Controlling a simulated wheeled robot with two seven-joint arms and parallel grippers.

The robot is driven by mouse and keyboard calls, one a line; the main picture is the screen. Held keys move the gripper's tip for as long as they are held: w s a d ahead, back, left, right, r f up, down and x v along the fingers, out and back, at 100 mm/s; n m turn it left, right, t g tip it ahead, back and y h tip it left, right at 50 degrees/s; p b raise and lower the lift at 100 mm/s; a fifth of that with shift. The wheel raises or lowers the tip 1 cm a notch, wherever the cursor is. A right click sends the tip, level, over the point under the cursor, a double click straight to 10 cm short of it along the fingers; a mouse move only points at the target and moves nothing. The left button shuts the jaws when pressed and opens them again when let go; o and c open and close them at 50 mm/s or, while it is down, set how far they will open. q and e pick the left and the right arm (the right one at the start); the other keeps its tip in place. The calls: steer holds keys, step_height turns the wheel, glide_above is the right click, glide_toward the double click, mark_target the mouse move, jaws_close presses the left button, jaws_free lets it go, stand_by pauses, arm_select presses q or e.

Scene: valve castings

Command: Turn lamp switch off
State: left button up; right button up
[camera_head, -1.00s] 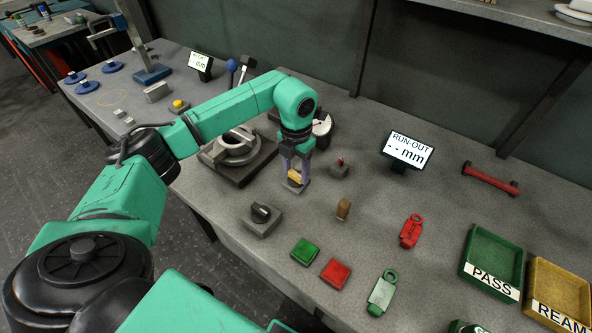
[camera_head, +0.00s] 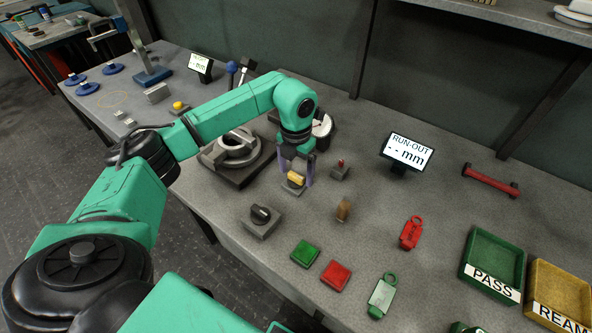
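A second grey box with a black knob (camera_head: 260,213) stands nearer the front edge. No label shows which one is the lamp switch. My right gripper is not in view.
A round casting fixture (camera_head: 236,150) is left. Green (camera_head: 305,253) and red (camera_head: 336,274) pads lie in front. The RUN-OUT display (camera_head: 408,151) stands behind right.

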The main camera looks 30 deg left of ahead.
arm_select(q)
step_height(320, 180, up, 10)
steer(key=r+b, duration=0.1)
steer(key=b, duration=0.1)
step_height(320, 180, up, 4)
glide_above(296, 175)
steer(key=shift+f+p, duration=0.2)
steer(key=shift+p, duration=0.15)
steer(key=shift+r, duration=0.1)
